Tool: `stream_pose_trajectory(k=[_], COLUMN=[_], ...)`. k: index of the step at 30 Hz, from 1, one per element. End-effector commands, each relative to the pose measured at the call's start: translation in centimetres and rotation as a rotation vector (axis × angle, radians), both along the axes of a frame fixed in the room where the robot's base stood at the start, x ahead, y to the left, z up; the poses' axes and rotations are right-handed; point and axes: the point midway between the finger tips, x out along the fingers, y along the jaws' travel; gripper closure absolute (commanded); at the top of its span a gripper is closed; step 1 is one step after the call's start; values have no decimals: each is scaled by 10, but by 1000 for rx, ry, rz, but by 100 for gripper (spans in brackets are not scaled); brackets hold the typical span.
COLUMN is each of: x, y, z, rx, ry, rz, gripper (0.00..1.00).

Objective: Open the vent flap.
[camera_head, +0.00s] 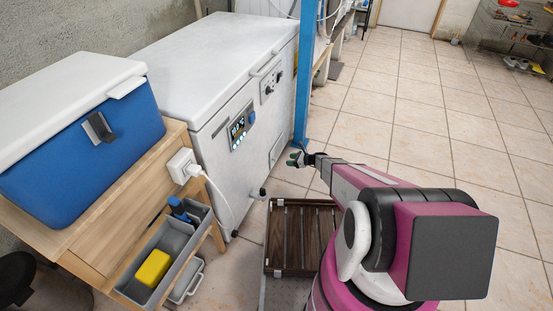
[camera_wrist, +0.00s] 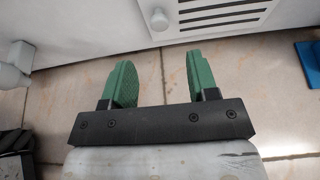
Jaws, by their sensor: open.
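The vent flap (camera_wrist: 183,26) is a white panel with dark slots and a round knob (camera_wrist: 158,19) at its left, at the top of the wrist view, cut off by the frame edge. It looks flush with the freezer front. In the head view the flap (camera_head: 277,149) sits low at the right end of the white chest freezer (camera_head: 215,150). My gripper (camera_wrist: 160,65) has two green fingers, spread apart with nothing between them. The knob lies beyond the fingertips, apart from them. In the head view my gripper (camera_head: 297,157) is in front of the freezer's right end.
A blue post (camera_head: 305,85) stands at the freezer's right corner; its foot (camera_wrist: 311,62) shows in the wrist view. A grey spout (camera_wrist: 18,62) juts out at left. A slatted wooden platform (camera_head: 303,235) lies below my arm. Tiled floor is open at right.

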Motion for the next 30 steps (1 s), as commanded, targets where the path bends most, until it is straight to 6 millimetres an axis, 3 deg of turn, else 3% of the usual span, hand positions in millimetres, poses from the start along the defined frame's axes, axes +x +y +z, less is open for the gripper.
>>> stream_pose_trajectory(k=[15,21,30], x=[27,31,31], y=[72,86,87], z=[-32,-37,-37], rx=[-2,-2,-3], ry=[-3,-4,-4], rz=[4,5,4], gripper=[46,46,46])
